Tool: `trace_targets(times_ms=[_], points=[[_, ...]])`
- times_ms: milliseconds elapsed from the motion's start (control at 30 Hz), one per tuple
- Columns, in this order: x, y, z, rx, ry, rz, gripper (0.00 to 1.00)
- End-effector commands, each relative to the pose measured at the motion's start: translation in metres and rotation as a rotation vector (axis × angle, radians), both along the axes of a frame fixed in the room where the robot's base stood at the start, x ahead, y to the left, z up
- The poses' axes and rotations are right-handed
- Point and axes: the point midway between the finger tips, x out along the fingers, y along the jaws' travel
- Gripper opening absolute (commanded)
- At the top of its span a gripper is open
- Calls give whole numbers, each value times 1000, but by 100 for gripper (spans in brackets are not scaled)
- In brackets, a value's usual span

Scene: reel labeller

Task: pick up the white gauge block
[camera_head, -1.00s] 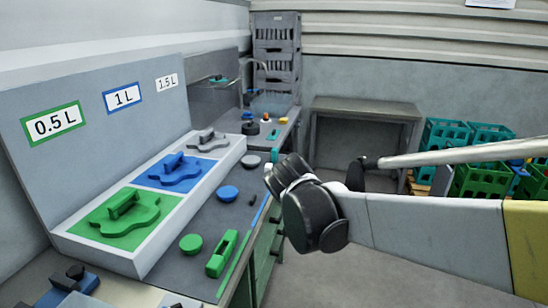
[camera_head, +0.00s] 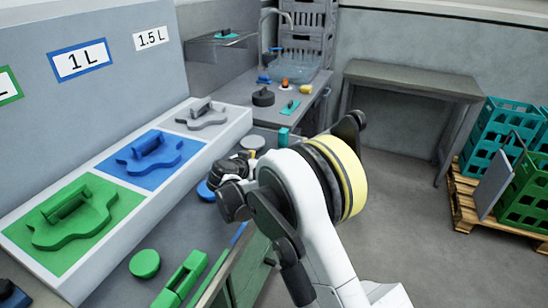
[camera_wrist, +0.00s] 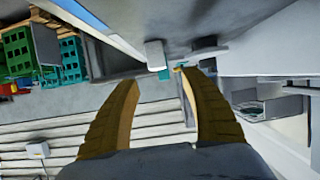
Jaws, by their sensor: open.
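A pale, rounded block (camera_wrist: 155,53) shows near the top middle of the wrist view, on the grey bench top. It looks like the white gauge block.
A teal piece (camera_wrist: 165,74) lies close past the block, and a dark round piece (camera_wrist: 205,45) is to its right.

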Motion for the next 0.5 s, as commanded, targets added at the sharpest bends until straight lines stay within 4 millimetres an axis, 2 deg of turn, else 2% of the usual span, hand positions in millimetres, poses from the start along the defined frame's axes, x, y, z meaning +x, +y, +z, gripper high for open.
trace_targets(times_ms=[100, 367, 500], points=[[19, -8, -11, 1, 1, -1, 54], [39, -17, -21, 0, 1, -2, 54], [58, -27, -31, 0, 1, -2, 54]])
